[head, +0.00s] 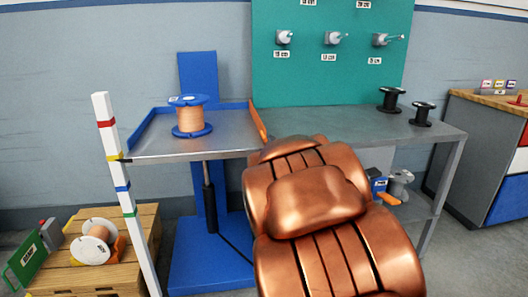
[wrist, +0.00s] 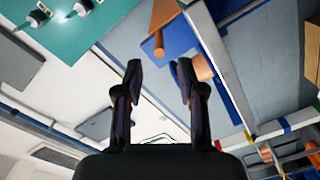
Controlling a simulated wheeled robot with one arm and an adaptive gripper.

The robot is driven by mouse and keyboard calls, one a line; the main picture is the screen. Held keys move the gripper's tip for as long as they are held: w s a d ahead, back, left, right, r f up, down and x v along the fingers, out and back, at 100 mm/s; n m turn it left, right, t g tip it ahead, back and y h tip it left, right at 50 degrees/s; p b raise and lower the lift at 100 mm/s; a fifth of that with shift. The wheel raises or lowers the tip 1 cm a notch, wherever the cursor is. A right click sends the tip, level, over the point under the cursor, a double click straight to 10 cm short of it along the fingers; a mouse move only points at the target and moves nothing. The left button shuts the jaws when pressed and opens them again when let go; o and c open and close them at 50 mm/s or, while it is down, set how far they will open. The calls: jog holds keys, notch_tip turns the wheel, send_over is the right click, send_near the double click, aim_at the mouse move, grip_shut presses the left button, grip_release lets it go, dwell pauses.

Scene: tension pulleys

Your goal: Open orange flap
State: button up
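The orange flap (head: 258,121) stands upright along the right edge of the blue-rimmed lift tray (head: 185,151), between the tray and the grey table. Its lower part is partly hidden by my copper-coloured arm. In the wrist view, which is turned over, the orange flap (wrist: 164,13) is at the top, with a round orange peg (wrist: 158,44) near it. My gripper (wrist: 157,68) is open and empty, its two dark fingers apart, pointing towards the peg but with no visible contact. In the head view my gripper is hidden behind my arm.
A blue spool with copper wire (head: 190,117) stands on the lift tray. The grey table (head: 350,124) holds two black spools (head: 390,99) at its right. A white striped post (head: 126,190) stands at the tray's front left. A wooden crate (head: 72,274) stands at the lower left.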

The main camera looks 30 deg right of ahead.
aim_at(266, 141)
jog(key=shift+w+d, duration=0.2)
jog(key=shift+w, duration=0.15)
jog(key=shift+b+x, duration=1.25)
jog(key=shift+x, duration=2.35)
jog(key=shift+c, duration=0.2)
grip_shut()
